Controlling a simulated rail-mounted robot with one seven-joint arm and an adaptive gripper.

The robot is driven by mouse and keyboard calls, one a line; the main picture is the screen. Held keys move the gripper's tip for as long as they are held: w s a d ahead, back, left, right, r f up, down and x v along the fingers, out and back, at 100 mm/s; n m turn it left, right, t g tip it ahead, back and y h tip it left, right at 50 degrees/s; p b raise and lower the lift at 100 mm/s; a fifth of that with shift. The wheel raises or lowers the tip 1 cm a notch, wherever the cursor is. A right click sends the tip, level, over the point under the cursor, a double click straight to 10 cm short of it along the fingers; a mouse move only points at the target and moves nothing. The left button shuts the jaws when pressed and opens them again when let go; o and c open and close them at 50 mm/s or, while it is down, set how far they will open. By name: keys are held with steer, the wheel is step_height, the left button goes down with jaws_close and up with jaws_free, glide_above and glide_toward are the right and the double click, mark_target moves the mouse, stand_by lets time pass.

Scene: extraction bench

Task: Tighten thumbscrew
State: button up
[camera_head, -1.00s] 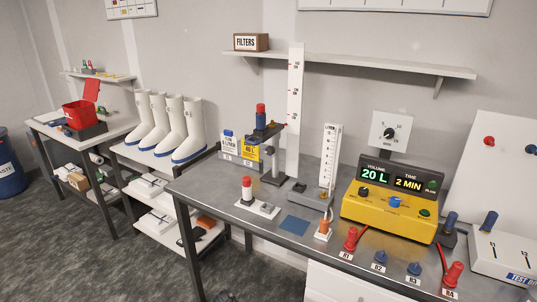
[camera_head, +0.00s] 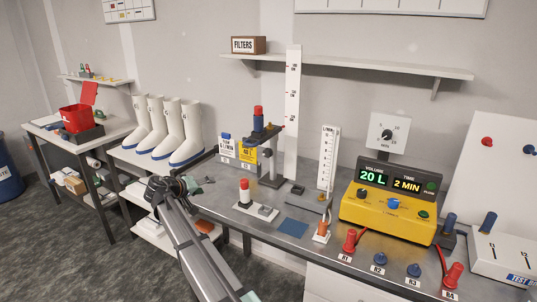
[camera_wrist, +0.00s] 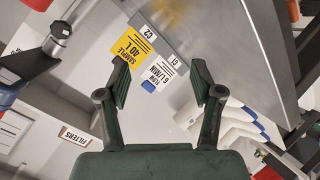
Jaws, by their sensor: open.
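A dark clamp stand (camera_head: 271,178) stands on the bench and holds an upright tube with a red and blue top (camera_head: 258,117). A small dark knob (camera_head: 267,152) on the stand's side looks like the thumbscrew. In the wrist view, a dark part with a grey cylindrical end (camera_wrist: 61,30) shows at the upper left; I cannot tell for sure whether it is this knob. My gripper (camera_head: 209,181) is at the bench's left end, left of the stand and apart from it. In the wrist view, my gripper (camera_wrist: 162,80) is open and nothing is between its fingers.
A yellow sample card (camera_head: 248,153) and a white flow card (camera_head: 226,145) stand behind my gripper. A block with a red-topped piece (camera_head: 245,192) is in front of the stand. A tall ruler (camera_head: 293,115) rises behind. White boots (camera_head: 187,140) stand to the left.

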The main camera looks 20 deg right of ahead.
mark_target(266, 154)
steer(key=s+d+r+m+g+h+p, duration=0.1)
steer(key=s+d+r+m+g+h, duration=0.25)
steer(key=d+r, duration=0.8)
steer(key=shift+n+t+h, duration=0.25)
steer(key=shift+n+t, duration=0.2)
steer(key=p+x, duration=0.1)
steer(key=x, duration=0.4)
steer(key=p+x, duration=0.2)
steer(key=x, duration=0.4)
steer(key=p+x, duration=0.1)
steer(key=x, duration=0.5)
steer(key=shift+w+f, duration=0.4)
steer(key=shift+f, duration=0.05)
steer(key=c, duration=1.2)
